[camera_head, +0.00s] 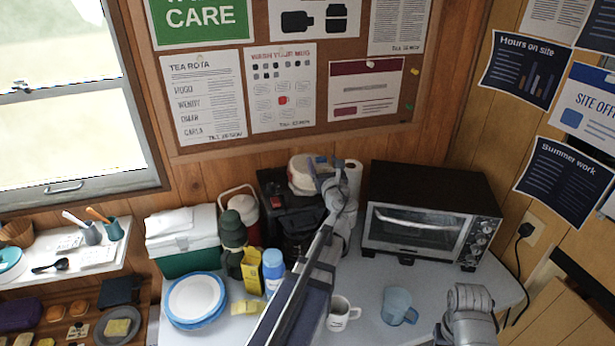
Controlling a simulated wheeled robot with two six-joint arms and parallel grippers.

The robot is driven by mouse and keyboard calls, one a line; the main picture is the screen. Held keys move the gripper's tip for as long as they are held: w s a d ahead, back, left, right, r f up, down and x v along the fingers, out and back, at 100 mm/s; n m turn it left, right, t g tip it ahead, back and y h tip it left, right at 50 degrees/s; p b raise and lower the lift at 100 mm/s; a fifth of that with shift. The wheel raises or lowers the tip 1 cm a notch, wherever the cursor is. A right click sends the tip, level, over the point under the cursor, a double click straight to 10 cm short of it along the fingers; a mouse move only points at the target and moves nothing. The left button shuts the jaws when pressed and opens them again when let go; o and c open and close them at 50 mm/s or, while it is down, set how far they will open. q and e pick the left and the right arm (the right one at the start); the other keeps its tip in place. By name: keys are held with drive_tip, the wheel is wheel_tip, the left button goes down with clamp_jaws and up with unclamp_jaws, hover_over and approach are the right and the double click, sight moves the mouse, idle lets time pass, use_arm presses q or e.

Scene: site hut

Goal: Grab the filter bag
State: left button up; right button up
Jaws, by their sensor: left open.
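A white rounded packet with a brownish band (302,174), which looks like the filter bag, lies on top of the black machine (286,212) at the back of the counter. My left arm reaches up from the bottom middle. My left gripper (322,170) is open at the packet's right side, its fingers partly overlapping it in the picture. I cannot tell whether they touch it. My right arm shows only as a grey link at the lower right; its gripper is out of view.
A white roll (353,176) and a toaster oven (425,222) stand right of my left gripper. A white mug (340,316) and a blue mug (397,304) stand in front. Plates (194,298), a green flask (232,232), a yellow packet (252,273) and a blue bottle (273,268) crowd the left.

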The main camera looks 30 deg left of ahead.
sight(320, 157)
use_arm(q)
drive_tip(key=shift+x, duration=2.7)
drive_tip(key=shift+d, duration=0.1)
clamp_jaws()
